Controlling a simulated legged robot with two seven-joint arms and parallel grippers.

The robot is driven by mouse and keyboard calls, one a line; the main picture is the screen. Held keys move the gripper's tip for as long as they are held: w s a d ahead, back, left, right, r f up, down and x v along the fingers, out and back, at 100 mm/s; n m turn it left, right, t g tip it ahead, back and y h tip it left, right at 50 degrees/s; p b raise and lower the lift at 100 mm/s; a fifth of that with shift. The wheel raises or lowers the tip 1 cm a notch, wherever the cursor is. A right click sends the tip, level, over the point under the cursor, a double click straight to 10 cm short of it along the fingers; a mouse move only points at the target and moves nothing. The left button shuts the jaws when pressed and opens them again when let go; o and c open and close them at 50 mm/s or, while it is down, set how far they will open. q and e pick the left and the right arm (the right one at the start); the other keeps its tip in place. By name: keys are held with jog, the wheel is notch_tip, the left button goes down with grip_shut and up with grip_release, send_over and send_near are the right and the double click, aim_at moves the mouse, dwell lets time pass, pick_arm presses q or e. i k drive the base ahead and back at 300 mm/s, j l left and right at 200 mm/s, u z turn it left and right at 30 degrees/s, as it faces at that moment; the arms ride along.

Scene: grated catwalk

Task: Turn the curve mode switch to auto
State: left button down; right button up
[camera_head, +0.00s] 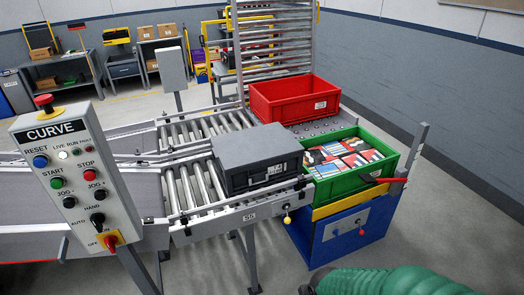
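The grey CURVE control panel (75,170) stands at the left, tilted, with a red mushroom button on yellow on top. Its curve mode switch (97,219) is a black knob low on the panel, with HAND printed above it and AUTO to its left. Which mark the knob points at is too small to tell. A green ribbed part of my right arm comes in at the bottom right, with a dark end that may be my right gripper (314,282). It is far right of the panel and cut off by the frame edge. My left gripper is not in view.
Just below the mode switch is a red-and-yellow rotary switch (111,241); black JOG knobs (95,194) sit above. The space before the panel looks clear.

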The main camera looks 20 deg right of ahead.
aim_at(97, 218)
jog(key=j+z, duration=0.4)
jog(key=k+j+z, duration=0.15)
jog(key=j+z, duration=0.25)
jog(key=j, duration=0.15)
